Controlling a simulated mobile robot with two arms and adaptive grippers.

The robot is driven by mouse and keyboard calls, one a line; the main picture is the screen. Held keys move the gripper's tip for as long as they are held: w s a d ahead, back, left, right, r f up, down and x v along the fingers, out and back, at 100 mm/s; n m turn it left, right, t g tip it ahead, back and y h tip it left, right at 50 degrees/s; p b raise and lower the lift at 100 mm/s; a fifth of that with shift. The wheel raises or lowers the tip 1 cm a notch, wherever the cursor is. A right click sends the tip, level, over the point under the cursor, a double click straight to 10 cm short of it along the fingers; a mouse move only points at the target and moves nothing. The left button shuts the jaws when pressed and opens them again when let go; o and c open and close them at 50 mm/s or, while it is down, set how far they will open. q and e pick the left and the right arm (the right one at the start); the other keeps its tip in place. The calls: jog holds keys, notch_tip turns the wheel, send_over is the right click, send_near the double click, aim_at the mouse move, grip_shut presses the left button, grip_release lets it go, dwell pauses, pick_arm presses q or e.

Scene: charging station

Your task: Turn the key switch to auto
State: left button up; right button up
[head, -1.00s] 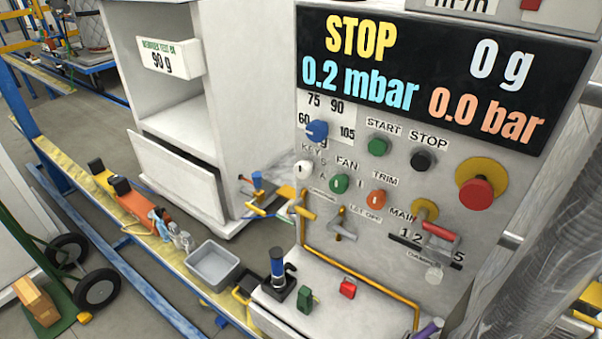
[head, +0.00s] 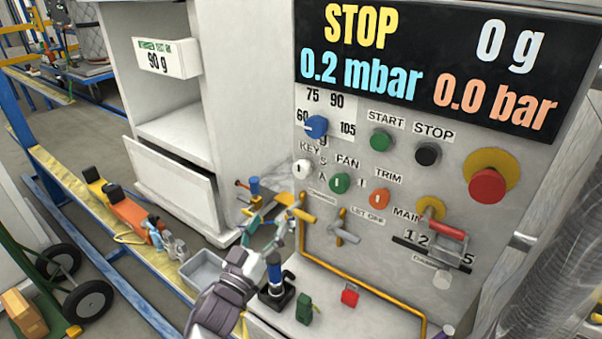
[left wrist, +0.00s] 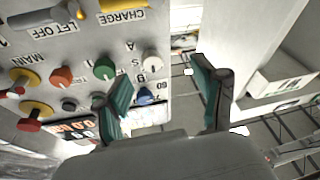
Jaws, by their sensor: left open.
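The key switch (head: 301,168) is a small white round knob under the KEY label, at the left edge of the grey control panel (head: 375,260). Small S and A marks stand to its right; which one it points to is too small to tell. My left gripper (head: 266,222) is open and empty, below and left of the key switch in the head view. In the left wrist view, the white knob (left wrist: 152,63) shows between the two teal-padded fingers (left wrist: 161,74), beyond them and apart from them. My right gripper is not in view.
A green FAN knob (head: 339,183), orange TRIM knob (head: 379,197) and blue dial (head: 316,127) sit near the key switch. A red emergency button (head: 487,186) is at right. A white cabinet (head: 255,90) stands left.

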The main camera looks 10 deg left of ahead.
aim_at(299, 173)
pick_arm(q)
jog(key=w+d+r+p, duration=0.1)
jog(key=w+r, duration=0.1)
jog(key=w, duration=0.2)
jog(key=w+d+r+h, duration=0.1)
jog(key=w+d+r, duration=0.1)
jog(key=w+r, duration=0.1)
jog(key=w+d+r+m+h+p, duration=0.1)
jog(key=w+d+r, duration=0.1)
jog(key=w, duration=0.3)
jog(key=shift+w+r+t+p, duration=0.2)
jog(key=shift+r+t+p, duration=0.1)
jog(key=shift+r+t, duration=0.1)
jog(key=shift+a, duration=0.1)
jog(key=c, duration=1.1)
jog(key=shift+f, duration=0.1)
jog(key=shift+c, duration=0.2)
